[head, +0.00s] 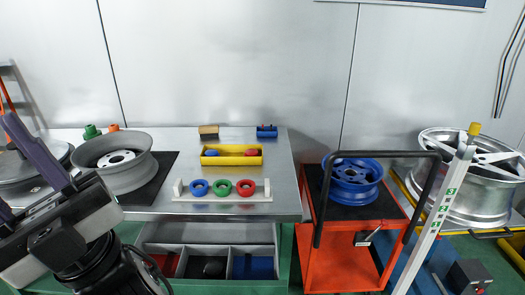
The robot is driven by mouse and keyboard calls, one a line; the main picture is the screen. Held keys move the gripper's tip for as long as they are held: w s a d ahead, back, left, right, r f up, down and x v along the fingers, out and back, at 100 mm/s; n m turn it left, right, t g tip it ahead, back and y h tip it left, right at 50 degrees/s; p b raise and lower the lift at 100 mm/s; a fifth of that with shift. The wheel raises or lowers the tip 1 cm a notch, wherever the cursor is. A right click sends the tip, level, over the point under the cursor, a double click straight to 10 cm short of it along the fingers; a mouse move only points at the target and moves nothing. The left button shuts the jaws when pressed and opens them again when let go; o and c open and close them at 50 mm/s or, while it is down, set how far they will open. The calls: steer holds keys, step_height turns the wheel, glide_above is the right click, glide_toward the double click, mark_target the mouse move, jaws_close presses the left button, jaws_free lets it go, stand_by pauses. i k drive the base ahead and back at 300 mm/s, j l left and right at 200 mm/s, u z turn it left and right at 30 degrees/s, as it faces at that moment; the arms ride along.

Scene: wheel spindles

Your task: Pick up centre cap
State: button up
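My gripper (6,165) is at the left edge, above the left end of the workbench. Its two purple fingers are spread apart, pointing up and left, and I see nothing held between them. I cannot pick out a centre cap for certain. A dark rounded piece (212,266) lies in the middle compartment of the open drawer below the bench top. A small blue piece (212,153) and a red piece (250,152) sit in the yellow tray (232,160). A grey wheel (118,168) with a white hub lies on a black mat at the left.
A rack (222,197) holds blue, green and red rings at the bench front. Another wheel (40,170) is partly behind my arm. A blue wheel (352,178) sits on a red trolley (340,255). A silver wheel (470,175) and a numbered post (440,205) stand at right.

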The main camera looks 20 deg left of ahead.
mark_target(212, 153)
steer(key=i+l+z, duration=0.15)
steer(key=z, duration=0.2)
steer(key=i+l+z, duration=0.1)
steer(key=i+z, duration=0.15)
steer(key=z, duration=0.15)
steer(key=i+z, duration=0.35)
steer(key=i+l+u, duration=0.15)
steer(key=i, duration=0.25)
steer(key=i+l+u, duration=0.15)
steer(key=i+l, duration=0.2)
steer(key=i+l+u, duration=0.1)
steer(key=u, duration=0.3)
steer(key=i+l+u, duration=0.1)
steer(key=u, duration=0.3)
steer(key=i+l+u, duration=0.1)
steer(key=u, duration=0.35)
steer(key=i+l+u, duration=0.15)
steer(key=u, duration=0.25)
steer(key=l+u, duration=0.4)
steer(key=i+j, duration=0.3)
steer(key=i, duration=0.15)
steer(key=i+j, duration=0.3)
steer(key=i, duration=0.2)
